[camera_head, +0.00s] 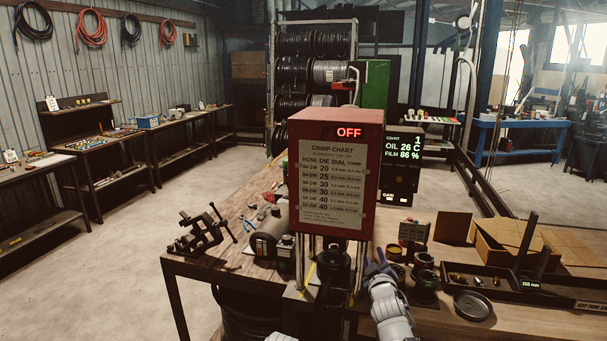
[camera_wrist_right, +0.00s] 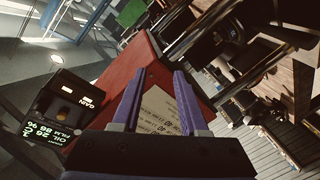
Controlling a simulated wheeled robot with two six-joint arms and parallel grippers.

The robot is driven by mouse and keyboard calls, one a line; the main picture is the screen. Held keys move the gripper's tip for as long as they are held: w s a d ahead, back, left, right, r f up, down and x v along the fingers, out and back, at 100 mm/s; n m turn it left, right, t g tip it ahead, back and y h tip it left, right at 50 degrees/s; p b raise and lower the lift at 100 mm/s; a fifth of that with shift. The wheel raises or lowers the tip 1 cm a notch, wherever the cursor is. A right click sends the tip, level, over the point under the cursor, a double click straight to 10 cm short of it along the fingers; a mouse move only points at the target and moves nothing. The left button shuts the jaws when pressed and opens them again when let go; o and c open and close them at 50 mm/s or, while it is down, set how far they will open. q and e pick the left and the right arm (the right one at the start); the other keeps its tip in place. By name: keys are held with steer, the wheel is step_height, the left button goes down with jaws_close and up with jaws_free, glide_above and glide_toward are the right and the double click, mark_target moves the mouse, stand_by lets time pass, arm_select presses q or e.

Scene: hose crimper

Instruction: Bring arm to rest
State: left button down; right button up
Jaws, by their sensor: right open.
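My right gripper (camera_head: 376,262) is in front of the bench, just right of the crimper's lower part. In the right wrist view, its two purple fingers (camera_wrist_right: 158,105) stand apart with nothing between them. The red crimper (camera_head: 337,165) stands on the wooden bench with a lit OFF sign (camera_head: 349,132) and a crimp chart (camera_head: 332,187) on its front. In the right wrist view the crimper's red housing (camera_wrist_right: 118,82) lies beyond the fingers, with part of the chart showing between them. My left gripper does not show.
A display (camera_head: 403,165) reading oil 26 C stands behind the crimper. A vise (camera_head: 203,231) sits at the bench's left end. Dark round cups (camera_head: 425,280), a round dish (camera_head: 472,305), a long tray (camera_head: 520,290) and a cardboard box (camera_head: 505,240) occupy the right side.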

steer(key=s+a+f+m+g, duration=0.2)
steer(key=s+a+f+g, duration=0.2)
steer(key=s+f, duration=0.3)
steer(key=s+a+f+m+g, duration=0.1)
steer(key=s+a+f+g, duration=0.4)
steer(key=f, duration=0.3)
steer(key=s+a+f+g, duration=0.2)
steer(key=s, duration=0.4)
steer(key=s+a+f+g, duration=0.1)
steer(key=s+f+g, duration=0.1)
steer(key=s, duration=0.5)
steer(key=s+a+f+g+b, duration=0.1)
steer(key=s+a+f+g, duration=0.1)
steer(key=s+g, duration=0.2)
steer(key=s, duration=0.2)
steer(key=shift+s+a+f+m, duration=0.15)
steer(key=shift+s+a+m, duration=0.15)
steer(key=shift+s+a, duration=0.05)
